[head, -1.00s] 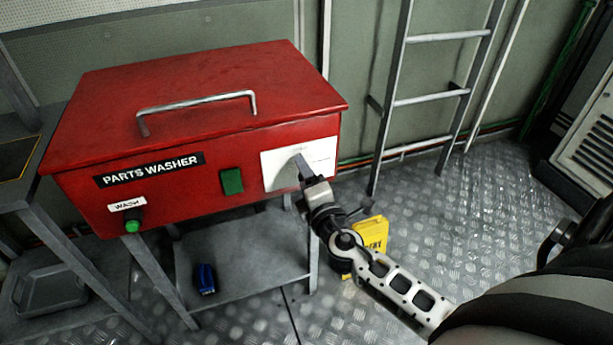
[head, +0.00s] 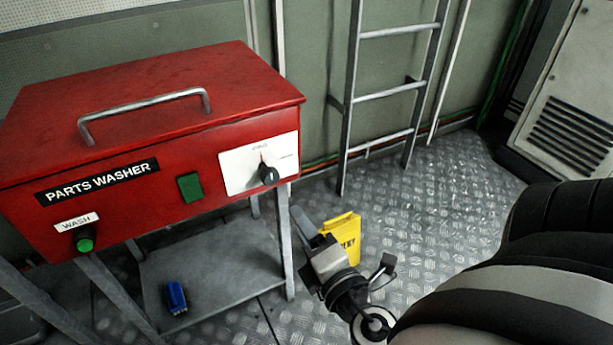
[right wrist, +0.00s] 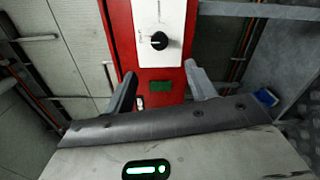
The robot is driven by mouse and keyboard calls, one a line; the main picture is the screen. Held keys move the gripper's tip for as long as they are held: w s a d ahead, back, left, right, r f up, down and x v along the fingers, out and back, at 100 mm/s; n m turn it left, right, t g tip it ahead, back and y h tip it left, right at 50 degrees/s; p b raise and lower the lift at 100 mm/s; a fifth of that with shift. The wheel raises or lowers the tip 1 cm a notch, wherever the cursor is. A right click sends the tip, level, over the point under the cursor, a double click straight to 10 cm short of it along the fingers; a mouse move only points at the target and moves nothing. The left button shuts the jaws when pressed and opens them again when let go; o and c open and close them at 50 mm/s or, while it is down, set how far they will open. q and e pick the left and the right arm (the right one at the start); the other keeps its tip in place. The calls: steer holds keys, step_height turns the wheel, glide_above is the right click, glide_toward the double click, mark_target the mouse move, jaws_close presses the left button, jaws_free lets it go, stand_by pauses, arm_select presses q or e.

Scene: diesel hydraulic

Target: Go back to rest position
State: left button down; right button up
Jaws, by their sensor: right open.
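The red parts washer (head: 150,150) stands at the left in the head view, lid closed, with a black knob (head: 268,174) on a white dial plate (head: 236,172). The knob also shows in the right wrist view (right wrist: 159,40). My right gripper (head: 312,232) is below and to the right of the knob in the head view, apart from it. In the right wrist view its two fingers (right wrist: 162,88) are spread with nothing between them. The left gripper is not in view.
A yellow sign (head: 346,236) stands on the floor behind my right gripper. A ladder (head: 352,110) leans at the back wall. A blue object (head: 175,297) lies on the washer's lower shelf (head: 215,275). A grey cabinet (head: 575,100) stands at the right.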

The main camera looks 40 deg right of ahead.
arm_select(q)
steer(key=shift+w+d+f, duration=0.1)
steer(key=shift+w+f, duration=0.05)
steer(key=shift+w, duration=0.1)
arm_select(e)
steer(key=shift+s, duration=0.15)
arm_select(q)
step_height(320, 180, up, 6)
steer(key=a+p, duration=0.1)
steer(key=p, duration=1)
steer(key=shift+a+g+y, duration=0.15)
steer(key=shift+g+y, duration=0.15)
arm_select(e)
steer(key=s+a+f+m+g+y, duration=0.1)
steer(key=s+a+m+g+y, duration=0.2)
steer(key=a+m, duration=0.9)
steer(key=m+g+y, duration=0.3)
steer(key=y, duration=0.1)
steer(key=shift+a+f+m+g+y, duration=0.2)
steer(key=shift+m+g+y, duration=0.1)
steer(key=shift+m+g, duration=0.1)
